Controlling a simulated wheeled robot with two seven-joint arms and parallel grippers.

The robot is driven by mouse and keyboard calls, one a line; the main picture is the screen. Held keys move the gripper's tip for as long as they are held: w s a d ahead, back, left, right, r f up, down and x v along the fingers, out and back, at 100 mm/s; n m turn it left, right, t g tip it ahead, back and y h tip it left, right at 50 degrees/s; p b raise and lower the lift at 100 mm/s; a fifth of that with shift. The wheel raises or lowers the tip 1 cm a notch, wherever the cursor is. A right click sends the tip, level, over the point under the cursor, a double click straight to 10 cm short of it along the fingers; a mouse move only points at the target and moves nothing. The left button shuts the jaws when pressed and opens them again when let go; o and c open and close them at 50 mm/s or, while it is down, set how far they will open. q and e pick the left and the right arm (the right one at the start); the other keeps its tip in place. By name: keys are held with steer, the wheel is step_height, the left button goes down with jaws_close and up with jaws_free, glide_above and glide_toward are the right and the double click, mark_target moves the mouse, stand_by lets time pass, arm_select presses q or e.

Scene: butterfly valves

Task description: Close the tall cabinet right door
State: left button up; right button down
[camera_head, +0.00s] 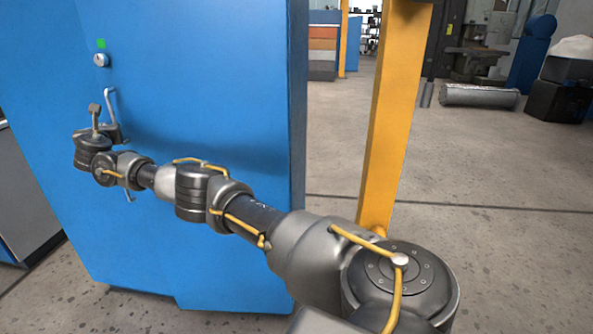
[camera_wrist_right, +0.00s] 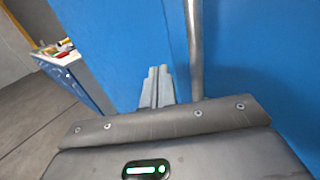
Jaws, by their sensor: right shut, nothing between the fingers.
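The tall blue cabinet (camera_head: 215,70) fills the left half of the head view. Its blue front has a long silver bar handle (camera_head: 111,103), a round lock (camera_head: 100,60) and a green mark (camera_head: 100,43). I cannot tell how far the right door stands open. My right gripper (camera_head: 110,133) is at the handle, and my wrist hides the handle's middle. In the right wrist view my gripper's fingers (camera_wrist_right: 157,82) are shut and empty, just left of the handle bar (camera_wrist_right: 195,50), close to the blue panel (camera_wrist_right: 250,60). My left gripper is not in view.
A yellow post (camera_head: 392,110) stands right of the cabinet. A grey cabinet (camera_head: 22,200) is at the left edge. The floor (camera_head: 500,250) at the right is open. In the wrist view a blue bench (camera_wrist_right: 72,75) with items on it stands at the left.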

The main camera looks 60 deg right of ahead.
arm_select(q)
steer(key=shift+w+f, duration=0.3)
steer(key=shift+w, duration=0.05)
arm_select(e)
steer(key=shift+w+d, duration=0.45)
steer(key=shift+d, duration=0.4)
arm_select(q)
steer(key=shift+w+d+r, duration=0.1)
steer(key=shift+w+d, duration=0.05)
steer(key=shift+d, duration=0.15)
arm_select(e)
steer(key=s+a, duration=0.2)
steer(key=a, duration=0.4)
steer(key=s+a, duration=0.2)
steer(key=a, duration=0.5)
steer(key=shift+s+a, duration=0.15)
steer(key=shift+s, duration=0.1)
